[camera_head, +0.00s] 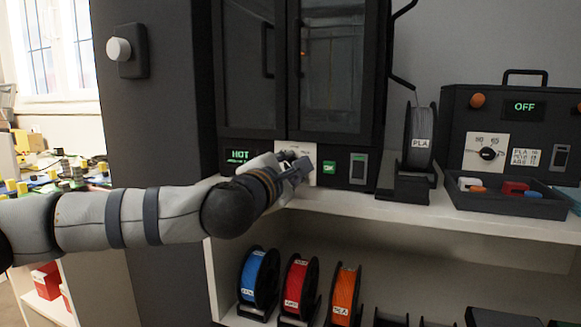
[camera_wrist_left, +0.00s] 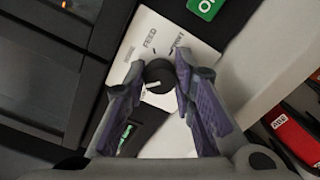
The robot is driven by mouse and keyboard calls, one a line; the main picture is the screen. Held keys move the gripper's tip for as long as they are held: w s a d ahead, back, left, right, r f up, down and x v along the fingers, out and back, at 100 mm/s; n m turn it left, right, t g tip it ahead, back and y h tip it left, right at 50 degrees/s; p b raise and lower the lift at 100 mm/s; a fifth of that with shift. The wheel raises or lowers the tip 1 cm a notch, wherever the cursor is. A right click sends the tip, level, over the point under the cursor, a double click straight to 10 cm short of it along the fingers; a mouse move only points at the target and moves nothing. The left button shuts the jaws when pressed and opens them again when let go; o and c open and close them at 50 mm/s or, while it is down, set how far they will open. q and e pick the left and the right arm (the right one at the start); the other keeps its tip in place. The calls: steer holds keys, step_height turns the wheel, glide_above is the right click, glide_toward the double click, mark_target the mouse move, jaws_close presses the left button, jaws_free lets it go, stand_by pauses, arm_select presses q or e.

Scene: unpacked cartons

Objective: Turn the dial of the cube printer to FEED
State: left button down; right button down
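The cube printer (camera_head: 228,75) is a tall dark cabinet with glass doors. On its lower front is a white dial plate (camera_head: 309,180), mostly hidden by my left gripper (camera_head: 297,166) in the head view. The left wrist view shows the round black dial (camera_wrist_left: 158,74) with a white mark on its lower part. FEED is printed above it, PRINT to the right and a less readable word to the left. My left gripper (camera_wrist_left: 160,76) is open, its two fingers on either side of the dial, very close. Contact cannot be told. My right gripper is not in view.
The printer has a green HOT display (camera_head: 241,156), a green button (camera_head: 329,167) and a switch (camera_head: 359,168). To the right stand a PLA spool (camera_head: 420,138) and a dryer box (camera_head: 457,118) reading OFF, with its own dial (camera_head: 487,153) and tray (camera_head: 507,204). Coloured spools sit below.

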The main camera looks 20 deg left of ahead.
arm_select(q)
steer(key=shift+r+m+p, duration=0.2)
steer(key=shift+m+p, duration=0.5)
steer(key=shift+p, duration=0.05)
steer(key=m+p, duration=0.3)
steer(key=shift+r, duration=0.15)
steer(key=m+p, duration=0.3)
steer(key=m, duration=0.1)
steer(key=m+p, duration=0.2)
steer(key=m, duration=0.1)
steer(key=shift+m, duration=0.3)
steer(key=m+p, duration=0.2)
steer(key=m, duration=0.1)
steer(key=shift+f, duration=0.2)
steer(key=shift+f+m+p, duration=0.2)
steer(key=shift+m+p, duration=0.3)
steer(key=shift+m, duration=0.8)
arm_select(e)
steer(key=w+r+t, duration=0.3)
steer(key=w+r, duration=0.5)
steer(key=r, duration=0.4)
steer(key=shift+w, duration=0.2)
arm_select(q)
steer(key=shift+a+f, duration=0.1)
steer(key=shift+f, duration=0.05)
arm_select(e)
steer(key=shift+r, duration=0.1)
